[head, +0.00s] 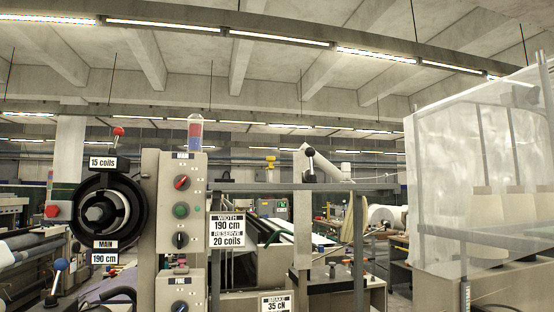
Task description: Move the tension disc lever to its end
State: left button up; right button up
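No part is labelled as the tension disc lever, and I cannot tell for sure which lever it is. A lever with a red ball (118,131) rises above the black round drum unit (98,214), near the "15 coils" label. A lever with a blue ball (60,264) is at lower left. A partly cut-off label (277,304) reads "35 cN". Neither of my grippers is in view.
A grey control box (181,215) with knobs and a green button stands left of centre. A grey rail (270,187) crosses the middle. A translucent panelled enclosure (450,180) fills the right side.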

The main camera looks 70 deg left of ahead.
aim_at(310, 151)
jog(key=u, duration=1.45)
